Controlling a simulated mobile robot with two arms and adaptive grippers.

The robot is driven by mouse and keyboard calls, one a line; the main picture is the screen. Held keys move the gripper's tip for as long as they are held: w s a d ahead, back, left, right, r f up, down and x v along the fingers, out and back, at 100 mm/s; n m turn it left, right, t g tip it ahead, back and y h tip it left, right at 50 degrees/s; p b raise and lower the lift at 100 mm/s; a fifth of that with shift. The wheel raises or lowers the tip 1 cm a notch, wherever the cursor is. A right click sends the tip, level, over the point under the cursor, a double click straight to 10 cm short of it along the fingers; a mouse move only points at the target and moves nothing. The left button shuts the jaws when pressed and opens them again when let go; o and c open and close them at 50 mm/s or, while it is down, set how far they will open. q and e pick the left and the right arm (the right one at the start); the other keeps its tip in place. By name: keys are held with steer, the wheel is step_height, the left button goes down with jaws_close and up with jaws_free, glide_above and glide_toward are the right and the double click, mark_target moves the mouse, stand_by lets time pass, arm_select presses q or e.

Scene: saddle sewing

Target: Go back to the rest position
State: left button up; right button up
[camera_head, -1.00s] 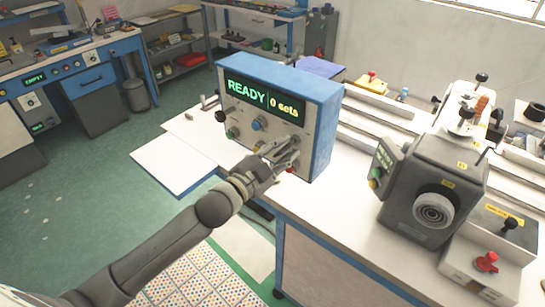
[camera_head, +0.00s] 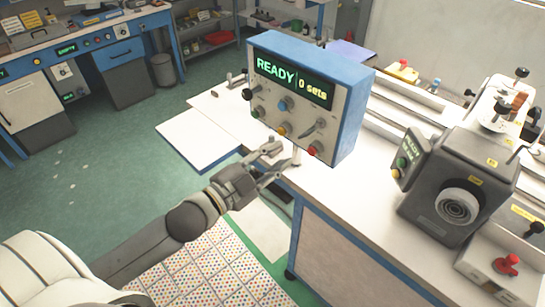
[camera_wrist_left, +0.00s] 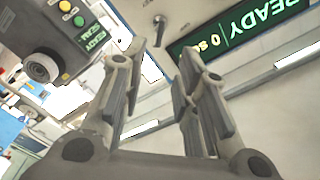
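My left gripper (camera_head: 281,158) is in front of the blue control box (camera_head: 350,112), low and a little left of its knobs. Its fingers are apart with nothing between them, and in the left wrist view the open fingers (camera_wrist_left: 155,80) also show empty. The box display (camera_head: 292,82) reads "READY" and "0 sets". The display also shows, turned over, in the left wrist view (camera_wrist_left: 245,30). My right gripper is in neither view.
The white worktable (camera_head: 345,210) carries the box and a grey machine (camera_head: 455,185) with a small READY panel at right. A red knob (camera_head: 508,262) is at the lower right. A second bench (camera_head: 90,42) stands at the back left. Green floor lies open between.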

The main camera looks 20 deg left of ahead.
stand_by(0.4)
